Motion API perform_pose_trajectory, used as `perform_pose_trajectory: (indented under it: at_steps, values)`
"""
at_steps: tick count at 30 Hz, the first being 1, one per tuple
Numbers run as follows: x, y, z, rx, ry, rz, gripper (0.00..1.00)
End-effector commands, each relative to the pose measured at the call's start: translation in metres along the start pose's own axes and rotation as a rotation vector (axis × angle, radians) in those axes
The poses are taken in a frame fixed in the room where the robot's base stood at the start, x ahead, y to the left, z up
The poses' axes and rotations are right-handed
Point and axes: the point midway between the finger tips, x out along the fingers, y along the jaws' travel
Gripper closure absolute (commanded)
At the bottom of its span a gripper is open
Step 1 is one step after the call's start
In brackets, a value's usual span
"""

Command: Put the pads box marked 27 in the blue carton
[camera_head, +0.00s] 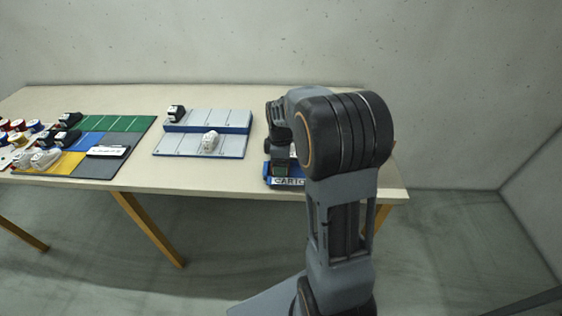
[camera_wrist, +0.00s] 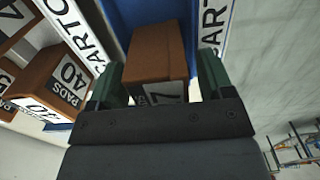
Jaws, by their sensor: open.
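The blue carton (camera_head: 270,181) stands at the right end of the table, with a CARTON label on its near side; my arm hides most of it. In the wrist view, its blue wall (camera_wrist: 118,12) and white CARTON labels frame a brown box (camera_wrist: 155,52). The box is within the carton's outline, and its label shows only a 7 clearly; the rest is covered. My gripper (camera_wrist: 162,78) is open, with a green finger on each side of this box. I cannot tell whether the box rests on the carton's floor.
Brown boxes, one marked PADS 40 (camera_wrist: 52,82), stand left of the carton in the wrist view. In the head view, a blue-and-grey rack (camera_head: 235,143) holds two shoes. Coloured mats (camera_head: 115,124) with several shoes lie farther left. Bare table lies between rack and carton.

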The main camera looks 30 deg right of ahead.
Motion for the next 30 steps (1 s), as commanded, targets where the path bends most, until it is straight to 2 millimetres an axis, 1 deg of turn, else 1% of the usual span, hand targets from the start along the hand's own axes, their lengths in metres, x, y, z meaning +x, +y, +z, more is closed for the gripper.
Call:
perform_pose_trajectory:
  at_steps: [5, 9, 15, 18, 23, 26, 29, 30]
  values:
    - [-0.025, 0.001, 0.0, 0.0, 0.002, 0.005, 0.26]
    - [-0.053, 0.001, 0.0, 0.0, 0.002, 0.005, 0.26]
    - [-0.089, 0.001, 0.0, 0.0, 0.001, 0.004, 0.26]
    - [-0.103, 0.001, 0.0, 0.0, 0.001, 0.003, 0.26]
    - [-0.117, -0.001, 0.0, 0.006, 0.001, 0.003, 0.26]
    - [-0.123, -0.015, -0.004, 0.069, 0.008, 0.021, 0.26]
    - [-0.126, -0.046, -0.009, 0.223, 0.03, 0.058, 0.26]
    - [-0.126, -0.061, -0.011, 0.302, 0.044, 0.074, 0.26]
